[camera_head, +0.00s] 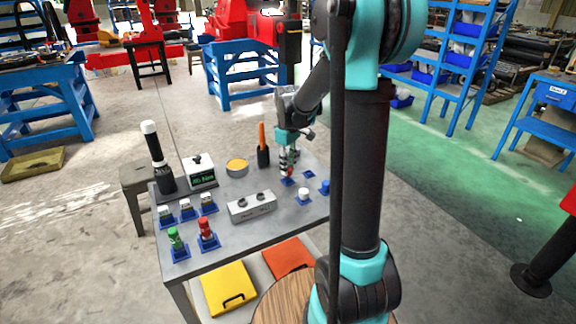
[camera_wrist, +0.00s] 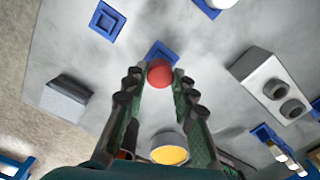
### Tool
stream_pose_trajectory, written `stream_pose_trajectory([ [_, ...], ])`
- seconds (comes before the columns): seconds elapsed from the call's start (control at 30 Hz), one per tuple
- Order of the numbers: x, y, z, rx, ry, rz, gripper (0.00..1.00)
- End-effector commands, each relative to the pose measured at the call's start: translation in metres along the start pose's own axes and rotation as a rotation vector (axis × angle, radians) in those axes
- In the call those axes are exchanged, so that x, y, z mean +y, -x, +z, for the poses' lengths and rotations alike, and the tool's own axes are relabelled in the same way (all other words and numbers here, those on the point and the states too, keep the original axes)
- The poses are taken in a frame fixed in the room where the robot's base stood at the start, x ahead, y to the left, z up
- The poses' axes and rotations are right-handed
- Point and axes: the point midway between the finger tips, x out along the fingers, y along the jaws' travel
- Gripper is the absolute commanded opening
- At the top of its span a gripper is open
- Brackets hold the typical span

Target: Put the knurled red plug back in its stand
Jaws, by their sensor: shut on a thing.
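My gripper (camera_head: 289,163) is shut on a red plug (camera_wrist: 160,73), which sits between the fingertips in the wrist view. In the head view the plug (camera_head: 287,171) shows as a small red patch under the fingers. A blue square stand (camera_wrist: 162,50) lies just beyond the plug in the wrist view; it shows right below the gripper in the head view (camera_head: 287,181). The plug partly covers this stand, and I cannot tell whether it touches it. Another blue stand (camera_wrist: 107,19) with a dark centre is empty. The plug's knurling is too small to see.
A white plug (camera_head: 303,193) and a blue plug (camera_head: 325,187) stand close by. Another red plug (camera_head: 205,228) and a green plug (camera_head: 174,238) are at the front left. A grey block (camera_head: 252,206), a yellow bowl (camera_head: 237,167) and an orange-handled tool (camera_head: 262,146) are near.

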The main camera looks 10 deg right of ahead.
Motion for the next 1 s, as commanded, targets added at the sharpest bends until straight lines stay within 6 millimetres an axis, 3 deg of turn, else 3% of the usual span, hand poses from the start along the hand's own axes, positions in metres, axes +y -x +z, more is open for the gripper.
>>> stream_pose_trajectory([
  [0.7,0.0,-0.019,0.0,0.0,0.0,0.0,0.0],
  [0.73,0.0,-0.019,0.0,0.0,0.0,0.0,0.3],
  [0.9,0.0,-0.018,0.0,0.0,0.0,0.0,0.5],
  [1.0,0.0,-0.018,0.0,0.0,0.0,0.0,0.5],
])
